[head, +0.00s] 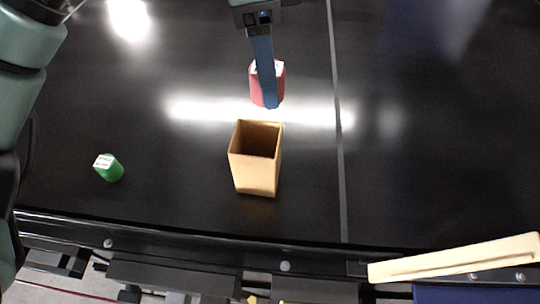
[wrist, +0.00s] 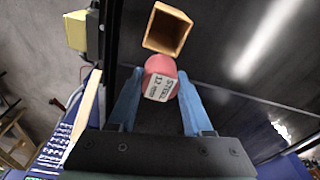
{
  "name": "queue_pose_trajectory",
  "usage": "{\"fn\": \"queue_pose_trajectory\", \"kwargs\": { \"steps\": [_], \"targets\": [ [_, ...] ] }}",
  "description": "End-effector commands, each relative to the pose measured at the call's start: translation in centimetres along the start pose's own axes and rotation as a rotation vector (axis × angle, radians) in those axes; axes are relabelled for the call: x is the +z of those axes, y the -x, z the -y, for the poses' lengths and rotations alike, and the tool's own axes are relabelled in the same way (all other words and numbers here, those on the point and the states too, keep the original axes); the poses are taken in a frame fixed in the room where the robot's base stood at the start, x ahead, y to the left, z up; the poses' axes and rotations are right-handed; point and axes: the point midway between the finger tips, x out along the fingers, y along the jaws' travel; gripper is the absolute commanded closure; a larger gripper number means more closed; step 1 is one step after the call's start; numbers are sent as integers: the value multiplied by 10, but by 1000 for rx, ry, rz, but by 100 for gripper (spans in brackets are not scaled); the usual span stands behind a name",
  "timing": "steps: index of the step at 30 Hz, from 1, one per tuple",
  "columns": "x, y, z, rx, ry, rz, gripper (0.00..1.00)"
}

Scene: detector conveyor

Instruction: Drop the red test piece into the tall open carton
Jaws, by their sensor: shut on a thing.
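The red test piece (head: 255,88) is held between the fingers of my gripper (head: 267,95), above the belt and behind the carton in the head view. In the wrist view the red piece (wrist: 159,80) shows a white label between the two blue fingers of my gripper (wrist: 157,90). The tall open carton (head: 255,177) stands upright on the belt, its open top facing up. In the wrist view the carton (wrist: 152,41) is just beyond the red piece, and its inside looks empty where visible. The piece is not over the opening in the wrist view.
A green piece with a white label (head: 111,170) lies on the black belt (head: 200,190) to the left of the carton. A pale bar (head: 455,259) lies along the front right edge. The belt right of the carton is clear.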

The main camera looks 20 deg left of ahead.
Motion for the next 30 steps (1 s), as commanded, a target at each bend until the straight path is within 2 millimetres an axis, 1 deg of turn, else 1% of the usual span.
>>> {"fn": "queue_pose_trajectory", "kwargs": {
  "steps": [1,13,17,24,25,29,30],
  "targets": [
    [1,-7,0,0,0,0,100],
    [6,-52,0,-1,0,1,100],
    [6,-56,0,-1,0,0,100],
    [6,-55,0,-1,0,-1,100],
    [6,-55,0,-1,0,-1,46],
    [6,-55,0,0,0,0,23],
    [6,-55,0,0,0,0,16]
  ]
}}
